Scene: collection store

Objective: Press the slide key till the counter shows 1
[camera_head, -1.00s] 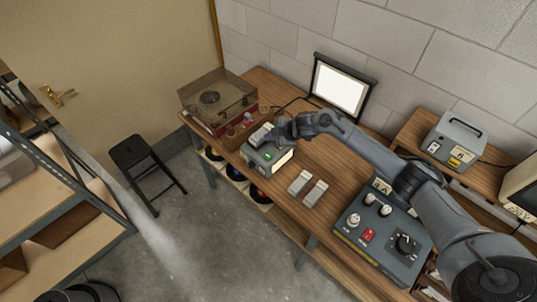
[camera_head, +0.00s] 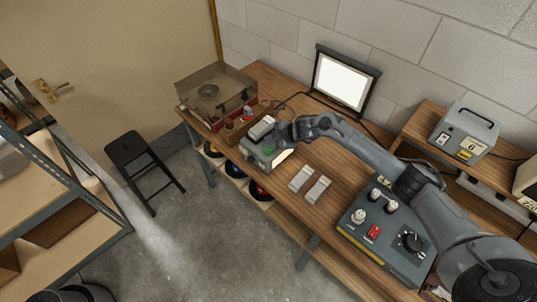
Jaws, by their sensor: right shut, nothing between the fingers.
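The slide device is a small grey box (camera_head: 258,154) on the wooden bench, left of its middle. A small green patch shows on its front, and a lit pale panel shows at its right. I cannot read a counter on it. A light block sits on its top. My right gripper (camera_head: 279,134) is shut and empty, right at the back of the box's top; whether it touches a key I cannot tell. The fingertips are partly hidden by the hand. My left gripper is not in view.
A record player with a clear cover (camera_head: 212,95) stands left of the box. A lit screen (camera_head: 342,82) stands behind. Two light blocks (camera_head: 310,183) lie on the bench in front. A grey control box (camera_head: 386,232) with knobs stands right. A black stool (camera_head: 140,160) stands on the floor.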

